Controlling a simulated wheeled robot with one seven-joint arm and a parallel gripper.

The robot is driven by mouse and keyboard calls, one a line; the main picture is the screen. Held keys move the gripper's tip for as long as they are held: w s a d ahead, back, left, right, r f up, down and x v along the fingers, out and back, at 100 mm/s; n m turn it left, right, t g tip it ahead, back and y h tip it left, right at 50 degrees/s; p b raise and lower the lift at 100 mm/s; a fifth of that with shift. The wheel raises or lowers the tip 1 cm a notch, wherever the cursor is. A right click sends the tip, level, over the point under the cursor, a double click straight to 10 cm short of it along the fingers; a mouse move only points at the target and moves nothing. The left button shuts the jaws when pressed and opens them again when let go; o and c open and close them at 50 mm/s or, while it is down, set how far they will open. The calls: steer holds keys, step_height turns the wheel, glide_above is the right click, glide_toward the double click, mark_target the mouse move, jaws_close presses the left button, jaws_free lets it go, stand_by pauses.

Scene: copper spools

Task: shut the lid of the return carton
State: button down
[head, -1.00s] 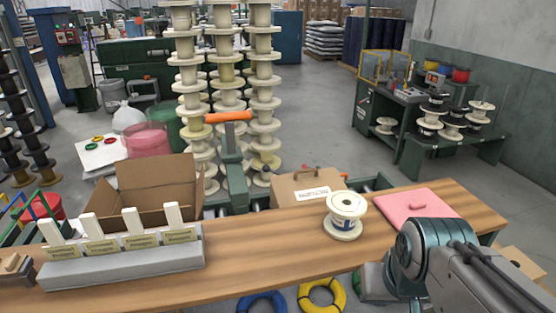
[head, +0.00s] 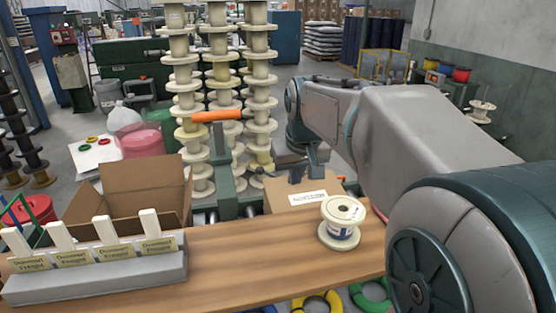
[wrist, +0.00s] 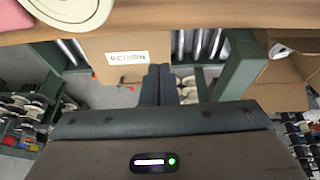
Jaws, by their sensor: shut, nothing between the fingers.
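The return carton (head: 285,204) is brown cardboard with a white printed label. It stands just behind the table's far edge in the head view, partly hidden by the spool and my arm. It also shows in the wrist view (wrist: 108,58), label towards the table. I cannot tell its lid's angle.
A white spool (head: 340,222) stands on the wooden table (head: 240,265) in front of the carton. An open carton (head: 140,190) stands to the left, past a green post with an orange handle (head: 216,116). A grey rack of labelled cards (head: 95,270) sits at the table's left.

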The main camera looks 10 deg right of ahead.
steer(key=w+d+b, duration=0.2)
steer(key=w+d, duration=0.3)
steer(key=w, duration=0.7)
steer(key=p, duration=0.2)
glide_above(302, 185)
steer(key=shift+t, duration=0.4)
step_height(302, 185, down, 15)
steer(key=shift+w+d+f, duration=0.1)
